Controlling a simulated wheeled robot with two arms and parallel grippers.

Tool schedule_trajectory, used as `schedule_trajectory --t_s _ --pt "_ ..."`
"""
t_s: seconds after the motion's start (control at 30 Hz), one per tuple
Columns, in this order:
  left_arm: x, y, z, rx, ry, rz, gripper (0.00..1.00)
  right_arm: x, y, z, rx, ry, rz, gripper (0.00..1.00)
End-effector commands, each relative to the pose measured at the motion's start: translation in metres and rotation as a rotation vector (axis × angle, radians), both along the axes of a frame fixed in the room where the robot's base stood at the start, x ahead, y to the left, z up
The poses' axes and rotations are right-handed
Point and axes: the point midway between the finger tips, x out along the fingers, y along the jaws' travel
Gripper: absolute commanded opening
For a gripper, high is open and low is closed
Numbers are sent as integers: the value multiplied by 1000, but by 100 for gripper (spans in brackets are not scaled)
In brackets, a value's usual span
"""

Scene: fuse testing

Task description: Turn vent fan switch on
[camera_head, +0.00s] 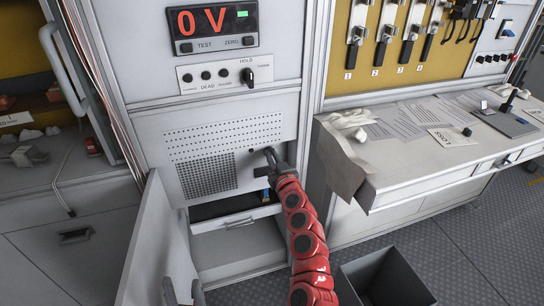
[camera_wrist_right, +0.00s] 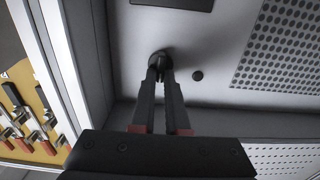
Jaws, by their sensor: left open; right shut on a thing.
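The vent fan switch appears as a small dark round knob (camera_wrist_right: 158,56) on the grey cabinet panel, beside the round-hole grille (camera_wrist_right: 285,45). My right gripper (camera_wrist_right: 160,72) is shut on it in the right wrist view. In the head view, my right gripper (camera_head: 269,155), on the red arm, reaches the panel right of the grille (camera_head: 207,174) and hides the knob. The knob's angle cannot be told.
Above are a red "0 V" display (camera_head: 212,20) and a knob panel (camera_head: 225,75). An open cabinet door (camera_head: 150,250) stands at left, beside an open lower compartment (camera_head: 240,245). A workbench (camera_head: 420,175) with papers is at right. A dark bin (camera_head: 385,280) stands on the floor.

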Motion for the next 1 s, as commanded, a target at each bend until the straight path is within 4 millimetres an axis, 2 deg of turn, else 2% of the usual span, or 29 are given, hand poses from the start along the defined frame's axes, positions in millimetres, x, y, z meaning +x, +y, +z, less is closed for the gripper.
schedule_trajectory --t_s 0.27,0.47,1.0 --pt "0 0 0 0 0 0 50 0 0 0 25 7 0 0" --pt "0 0 0 0 0 0 50 0 -1 0 113 36 0 0" --pt "0 0 2 0 0 0 50 2 -6 -1 573 184 0 0"
